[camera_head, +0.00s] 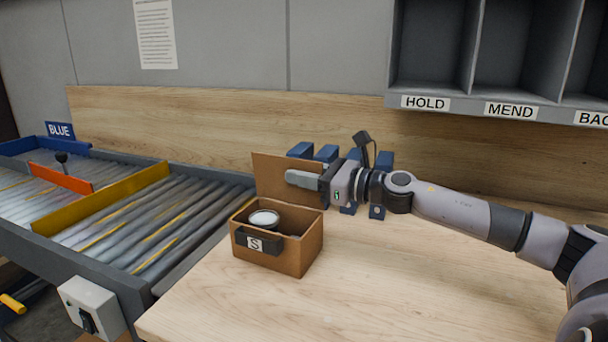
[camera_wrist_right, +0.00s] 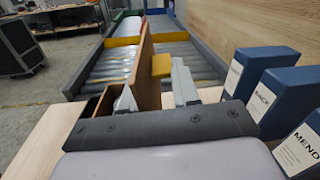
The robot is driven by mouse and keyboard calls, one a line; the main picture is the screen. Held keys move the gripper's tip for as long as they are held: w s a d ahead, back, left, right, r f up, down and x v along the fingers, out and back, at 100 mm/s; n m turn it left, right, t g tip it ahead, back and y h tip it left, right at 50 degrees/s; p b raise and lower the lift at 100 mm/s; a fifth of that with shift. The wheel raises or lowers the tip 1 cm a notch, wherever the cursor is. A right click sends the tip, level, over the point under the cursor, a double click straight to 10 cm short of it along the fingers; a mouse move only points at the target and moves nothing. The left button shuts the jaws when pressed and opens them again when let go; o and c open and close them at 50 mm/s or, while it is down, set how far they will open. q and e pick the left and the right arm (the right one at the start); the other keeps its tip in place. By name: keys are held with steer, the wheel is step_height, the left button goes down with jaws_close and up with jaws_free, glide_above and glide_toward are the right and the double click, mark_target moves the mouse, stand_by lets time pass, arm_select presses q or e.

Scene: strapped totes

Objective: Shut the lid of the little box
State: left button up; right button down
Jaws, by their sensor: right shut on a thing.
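The little brown box (camera_head: 308,246) stands on the wooden table, with an "S" label on its front. Its lid (camera_head: 265,173) stands upright at the back edge, so the box is open. A round white-topped item (camera_head: 264,218) sits inside. My right gripper (camera_head: 303,180) is at the lid's right part, with one finger in front of it; the other finger is hidden. In the right wrist view the lid (camera_wrist_right: 149,65) runs edge-on between the fingers of the right gripper (camera_wrist_right: 152,92), which is shut on it. My left gripper is not in view.
Several blue blocks with labels (camera_wrist_right: 290,100) stand just behind and beside my right gripper. A roller conveyor (camera_head: 150,235) with a yellow bar (camera_head: 105,197) lies to the left. Labelled shelves (camera_head: 500,50) hang at upper right. The table's front right is clear.

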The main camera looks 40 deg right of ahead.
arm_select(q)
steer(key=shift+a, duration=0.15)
arm_select(e)
steer(key=c, duration=0.9)
jaws_free()
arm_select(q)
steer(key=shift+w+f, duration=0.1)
arm_select(e)
steer(key=shift+s+d+f, duration=0.1)
steer(key=shift+s, duration=0.1)
steer(key=shift+b+v, duration=0.7)
steer(key=shift+v, duration=0.25)
steer(key=shift+s+d+p, duration=0.15)
steer(key=shift+s+p, duration=0.35)
steer(key=shift+s, duration=0.1)
arm_select(q)
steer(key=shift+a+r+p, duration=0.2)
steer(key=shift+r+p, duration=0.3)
steer(key=shift+p, duration=0.25)
arm_select(e)
steer(key=v, duration=0.3)
steer(key=shift+s+d, duration=0.2)
steer(key=shift+s, duration=0.1)
